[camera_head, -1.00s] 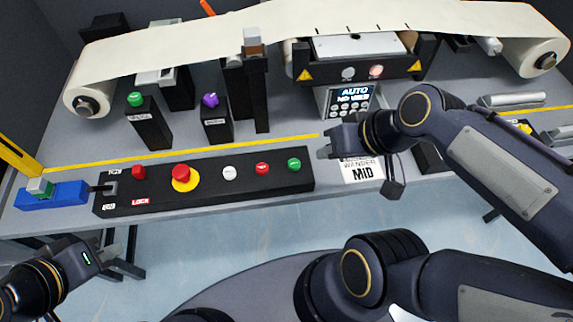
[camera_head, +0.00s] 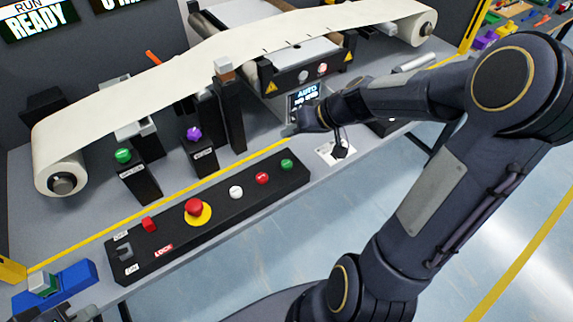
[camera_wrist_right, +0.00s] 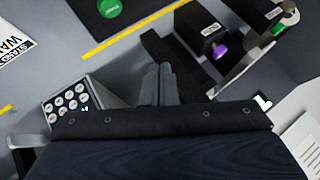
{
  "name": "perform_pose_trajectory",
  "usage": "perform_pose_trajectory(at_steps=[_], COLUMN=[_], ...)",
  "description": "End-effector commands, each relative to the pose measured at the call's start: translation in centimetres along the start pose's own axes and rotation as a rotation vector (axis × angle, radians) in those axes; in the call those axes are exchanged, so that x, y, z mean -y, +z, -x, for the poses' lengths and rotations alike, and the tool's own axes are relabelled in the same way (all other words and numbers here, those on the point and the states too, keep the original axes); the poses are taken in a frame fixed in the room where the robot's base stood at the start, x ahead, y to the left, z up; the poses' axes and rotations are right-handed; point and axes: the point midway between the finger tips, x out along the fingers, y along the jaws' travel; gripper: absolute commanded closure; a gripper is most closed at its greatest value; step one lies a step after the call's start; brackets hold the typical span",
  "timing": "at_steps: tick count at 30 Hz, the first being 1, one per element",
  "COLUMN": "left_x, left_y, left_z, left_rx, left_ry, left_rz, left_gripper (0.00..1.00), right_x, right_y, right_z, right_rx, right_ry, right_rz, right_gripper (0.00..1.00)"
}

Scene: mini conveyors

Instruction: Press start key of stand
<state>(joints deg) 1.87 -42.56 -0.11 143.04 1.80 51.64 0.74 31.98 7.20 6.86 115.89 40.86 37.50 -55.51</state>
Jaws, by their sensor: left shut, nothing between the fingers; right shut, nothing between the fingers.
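The black control box (camera_head: 215,218) lies along the bench front. It carries a green button (camera_head: 287,165) at its right end, a red button (camera_head: 262,178), a white button (camera_head: 236,192) and a red mushroom button (camera_head: 194,207) on yellow. A small stand with an AUTO screen (camera_head: 308,92) is partly hidden behind my right gripper (camera_head: 291,131). Its round keys (camera_wrist_right: 70,101) show left of the shut fingers in the right wrist view (camera_wrist_right: 160,70); my wrist hides part of them. My right gripper is shut, empty and apart from the green button. My left gripper (camera_head: 84,313) is shut at the lower left edge.
Posts with a green knob (camera_head: 123,155) and a purple knob (camera_head: 194,133) stand behind the box. A pale web (camera_head: 200,55) spans the back between rolls. A blue block (camera_head: 62,285) is at left. A white printed card (camera_head: 328,150) lies right of the box.

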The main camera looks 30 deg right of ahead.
Motion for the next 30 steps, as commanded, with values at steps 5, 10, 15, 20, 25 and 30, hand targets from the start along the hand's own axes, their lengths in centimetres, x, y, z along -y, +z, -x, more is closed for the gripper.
perform_pose_trajectory(at_steps=[5,10,15,20,25,30], left_x=[0.1,0.3,0.8,1.3,2.1,2.5], left_y=[0.1,0.3,0.8,1.4,2.4,2.8], left_z=[-0.1,-0.7,-1.6,-2.8,-4.7,-5.5], left_rx=[0.000,0.000,0.000,0.000,0.000,0.000], left_ry=[0.000,0.000,0.000,0.000,0.000,0.000], left_rz=[0.000,0.000,0.000,0.000,0.000,0.000], left_gripper=[1.00,1.00,1.00,1.00,1.00,1.00], right_x=[-0.1,-0.6,-1.6,-2.9,-4.1,-4.5], right_y=[0.1,0.7,1.8,3.0,4.2,4.5], right_z=[-0.1,-0.9,-2.3,-3.9,-5.6,-6.2], right_rx=[0.001,0.002,0.003,0.002,0.001,0.000], right_ry=[0.000,-0.001,-0.001,-0.001,0.000,0.000], right_rz=[0.000,0.000,-0.002,-0.003,0.002,0.001], right_gripper=[1.00,1.00,1.00,1.00,1.00,1.00])
